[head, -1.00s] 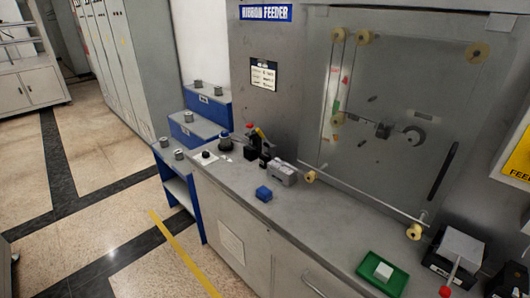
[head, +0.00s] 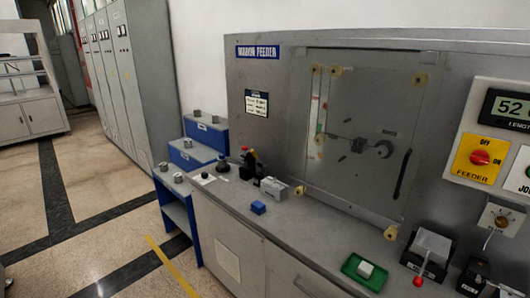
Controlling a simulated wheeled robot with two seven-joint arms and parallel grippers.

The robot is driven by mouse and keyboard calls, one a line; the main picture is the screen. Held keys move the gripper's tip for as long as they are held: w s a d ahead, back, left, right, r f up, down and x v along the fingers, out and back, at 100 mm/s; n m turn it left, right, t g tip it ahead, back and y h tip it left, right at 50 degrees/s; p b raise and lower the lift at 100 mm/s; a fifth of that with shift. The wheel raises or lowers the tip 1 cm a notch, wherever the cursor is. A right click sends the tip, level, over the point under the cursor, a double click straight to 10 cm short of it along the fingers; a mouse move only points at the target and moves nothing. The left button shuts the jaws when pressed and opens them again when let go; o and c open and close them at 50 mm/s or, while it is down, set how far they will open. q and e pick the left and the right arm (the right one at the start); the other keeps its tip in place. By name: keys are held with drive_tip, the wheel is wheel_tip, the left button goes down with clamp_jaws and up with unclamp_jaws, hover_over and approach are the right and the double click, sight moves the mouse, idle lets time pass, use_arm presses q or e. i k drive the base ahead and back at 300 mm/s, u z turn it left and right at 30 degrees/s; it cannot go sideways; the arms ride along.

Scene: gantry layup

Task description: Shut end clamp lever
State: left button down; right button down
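A small black clamp (head: 250,165) with a red-knobbed, yellow-marked lever stands on the grey counter, left of a grey block (head: 274,188); its lever looks raised, but it is too small to be sure. A second device at the counter's right end, a grey block on a black base (head: 428,250), has a red-balled lever (head: 419,281) sticking toward the front. I cannot tell from the view which is the end clamp. Neither of my grippers is in view.
Blue stepped shelves (head: 205,133) stand left. A control panel (head: 490,150) with a red feeder knob is at right. Open floor lies at left.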

sight(258, 159)
drive_tip(key=z, duration=0.5)
drive_tip(key=i, duration=0.65)
drive_tip(key=z, duration=0.4)
